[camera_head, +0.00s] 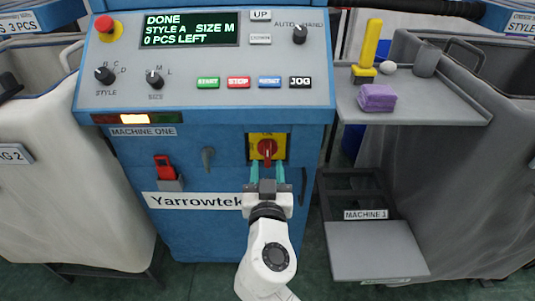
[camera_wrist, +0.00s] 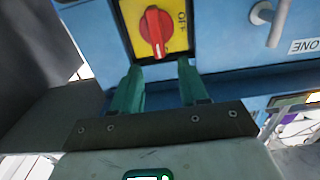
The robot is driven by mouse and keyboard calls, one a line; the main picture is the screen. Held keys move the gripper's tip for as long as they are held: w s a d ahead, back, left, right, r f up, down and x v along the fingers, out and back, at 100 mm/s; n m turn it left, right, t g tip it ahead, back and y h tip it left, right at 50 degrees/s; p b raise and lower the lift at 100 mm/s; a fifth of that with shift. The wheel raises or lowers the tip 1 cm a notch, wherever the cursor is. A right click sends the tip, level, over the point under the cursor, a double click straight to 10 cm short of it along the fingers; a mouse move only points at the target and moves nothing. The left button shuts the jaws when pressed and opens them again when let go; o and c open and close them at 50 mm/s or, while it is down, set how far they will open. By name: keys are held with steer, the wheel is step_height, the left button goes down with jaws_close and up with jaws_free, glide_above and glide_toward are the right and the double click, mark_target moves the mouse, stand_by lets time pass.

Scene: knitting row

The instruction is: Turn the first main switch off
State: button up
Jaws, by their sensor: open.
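The main switch is a red rotary knob (camera_head: 267,147) on a yellow plate on the front of the blue machine marked MACHINE ONE (camera_head: 142,132). Its handle stands about upright. In the wrist view the red knob (camera_wrist: 154,31) is at the top, nearly upright, with the word OFF on the yellow plate to its right. My gripper (camera_head: 267,172) is just below the knob, its green fingers pointing at the panel. In the wrist view the gripper (camera_wrist: 162,73) is open and empty, with the knob beyond the gap between the fingertips.
The control panel above has a red emergency button (camera_head: 104,24) and a display (camera_head: 190,29) reading DONE, 0 PCS LEFT. A red padlock (camera_head: 165,165) and a grey hook (camera_head: 208,158) are left of the switch. A grey shelf (camera_head: 440,108) juts out at right.

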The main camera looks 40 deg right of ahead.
mark_target(267, 152)
steer(key=x, duration=0.6)
jaws_close()
stand_by(0.4)
